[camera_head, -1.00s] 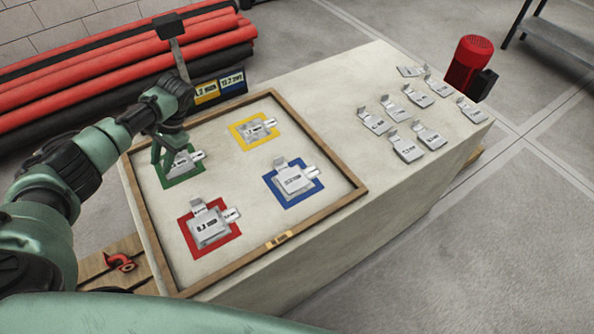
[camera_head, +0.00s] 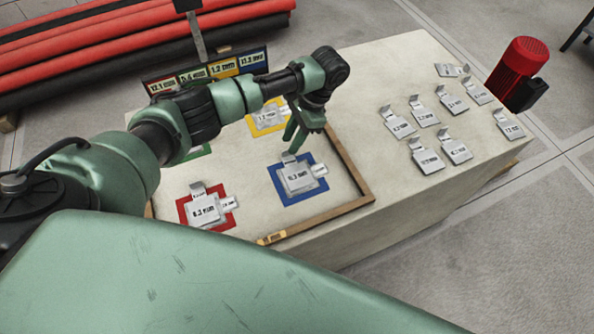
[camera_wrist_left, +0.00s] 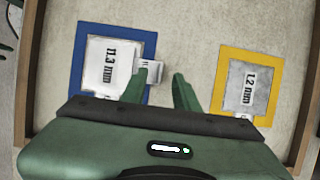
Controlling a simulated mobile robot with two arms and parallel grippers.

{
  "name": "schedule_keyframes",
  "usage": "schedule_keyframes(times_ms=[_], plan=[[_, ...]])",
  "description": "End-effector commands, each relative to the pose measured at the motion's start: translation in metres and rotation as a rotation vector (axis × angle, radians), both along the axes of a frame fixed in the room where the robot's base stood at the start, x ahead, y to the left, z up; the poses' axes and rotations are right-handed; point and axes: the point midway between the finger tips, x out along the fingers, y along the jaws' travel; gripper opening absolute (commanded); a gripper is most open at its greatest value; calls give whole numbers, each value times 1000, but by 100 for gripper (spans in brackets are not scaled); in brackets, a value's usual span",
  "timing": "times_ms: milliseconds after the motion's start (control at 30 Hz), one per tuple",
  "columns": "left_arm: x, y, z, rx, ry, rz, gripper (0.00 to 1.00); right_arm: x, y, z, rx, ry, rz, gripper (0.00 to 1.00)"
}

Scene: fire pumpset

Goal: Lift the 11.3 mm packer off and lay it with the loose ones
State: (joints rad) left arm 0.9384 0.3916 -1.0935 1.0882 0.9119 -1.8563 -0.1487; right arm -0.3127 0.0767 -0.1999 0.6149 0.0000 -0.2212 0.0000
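The 11.3 mm packer (camera_head: 296,178) is a grey metal plate with a raised tab, lying on the blue square (camera_head: 287,198) in the wooden-framed tray. My left gripper (camera_head: 293,146) is above the far edge of the blue square, fingers pointing down. The loose packers (camera_head: 425,155) lie on the bench top right of the tray. My right gripper is not in view.
A packer marked 1.2 mm (camera_wrist_left: 248,90) lies on the yellow square. Plates (camera_head: 205,208) lie on the red square. My left arm largely hides the green square. A board of coloured labels (camera_head: 222,68) stands behind. A red motor (camera_head: 518,68) stands beyond the bench.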

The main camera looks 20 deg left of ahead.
Motion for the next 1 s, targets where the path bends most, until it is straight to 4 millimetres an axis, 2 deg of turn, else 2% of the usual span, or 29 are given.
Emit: schedule_keyframes(times_ms=[200,467,567,600,1000], plan=[[-10,8,-25,2,3,1,30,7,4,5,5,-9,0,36],[-10,8,-28,0,1,1,30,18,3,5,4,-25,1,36],[-10,8,-28,0,1,1,5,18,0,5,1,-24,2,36],[-10,8,-28,0,1,1,0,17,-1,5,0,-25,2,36],[-10,8,-27,0,1,0,0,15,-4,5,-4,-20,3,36]])
